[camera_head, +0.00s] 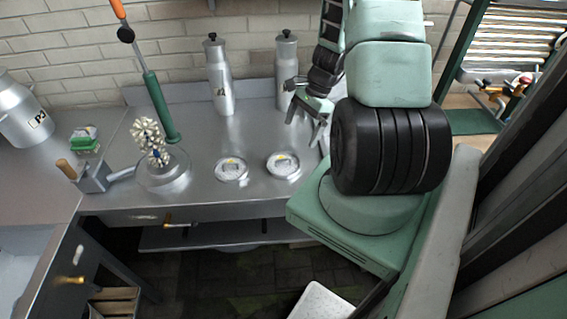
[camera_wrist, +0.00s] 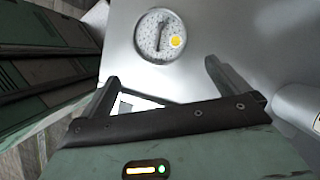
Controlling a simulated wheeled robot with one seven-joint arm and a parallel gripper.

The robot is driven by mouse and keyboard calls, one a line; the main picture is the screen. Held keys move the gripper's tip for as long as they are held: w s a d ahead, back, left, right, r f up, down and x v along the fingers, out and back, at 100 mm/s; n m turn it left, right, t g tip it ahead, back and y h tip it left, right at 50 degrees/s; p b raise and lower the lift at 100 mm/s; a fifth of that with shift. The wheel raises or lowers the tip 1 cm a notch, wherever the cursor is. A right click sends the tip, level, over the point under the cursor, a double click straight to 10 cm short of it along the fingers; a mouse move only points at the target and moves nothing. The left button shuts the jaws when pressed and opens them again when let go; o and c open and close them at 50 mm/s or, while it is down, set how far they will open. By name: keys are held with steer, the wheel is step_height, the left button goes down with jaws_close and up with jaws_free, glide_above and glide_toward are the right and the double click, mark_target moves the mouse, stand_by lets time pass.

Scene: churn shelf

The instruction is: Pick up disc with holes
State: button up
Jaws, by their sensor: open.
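Two round silver discs lie flat on the steel counter: a left disc (camera_head: 231,169) and a right disc (camera_head: 283,165), each with a small yellow mark. At this size I cannot tell in the head view which has holes. The wrist view shows one disc with holes (camera_wrist: 151,27), with a bar handle across its middle and a yellow spot; which of the two it is, I cannot tell for sure. My gripper (camera_head: 304,131) is open and empty above the counter's right part, behind and right of the right disc. In the wrist view its spread fingers (camera_wrist: 161,72) point towards the disc, apart from it.
Two metal canisters, left (camera_head: 221,85) and right (camera_head: 286,72), stand against the brick wall near my gripper. The counter (camera_head: 210,140) between is clear.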

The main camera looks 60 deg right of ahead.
steer(key=p, duration=0.1)
glide_toward(285, 164)
steer(key=shift+x, duration=0.8)
steer(key=shift+s+a+f+p, duration=0.1)
steer(key=shift+a+f+p, duration=0.25)
steer(key=shift+f+p, duration=0.25)
steer(key=shift+p+x, duration=0.55)
steer(key=shift+x, duration=1.45)
steer(key=c, duration=0.6)
